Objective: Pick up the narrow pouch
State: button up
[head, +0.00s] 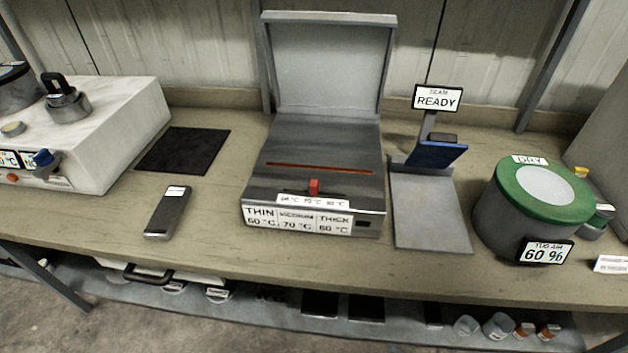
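A narrow, dark grey item with a white label at its far end, which looks like the narrow pouch (167,215), lies flat on the bench left of the middle. It sits near the front edge, between the white box and the grey sealer-like machine, apart from both. Its long side runs from front to back, slightly tilted. Nothing covers it. My gripper is not in view.
A black mat (184,151) lies behind the pouch. A white box (100,130) stands left. The open-lidded grey machine (310,165) stands right, then a stand with a READY sign (437,99) and a green-lidded tub (500,215). A lower shelf (260,300) holds several items.

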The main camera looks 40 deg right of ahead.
aim_at(162, 222)
jog(key=i+j, duration=0.2)
jog(key=j, duration=0.2)
jog(key=i+j, duration=0.2)
jog(key=j, duration=0.2)
jog(key=i+j, duration=0.2)
jog(key=j, duration=0.15)
jog(key=i+j, duration=0.2)
jog(key=j, duration=0.2)
jog(key=i+j, duration=0.2)
jog(key=j, duration=0.2)
jog(key=i+j, duration=0.2)
jog(key=j, duration=0.2)
jog(key=i+j+z, duration=0.1)
jog(key=j, duration=0.3)
jog(key=i, duration=0.1)
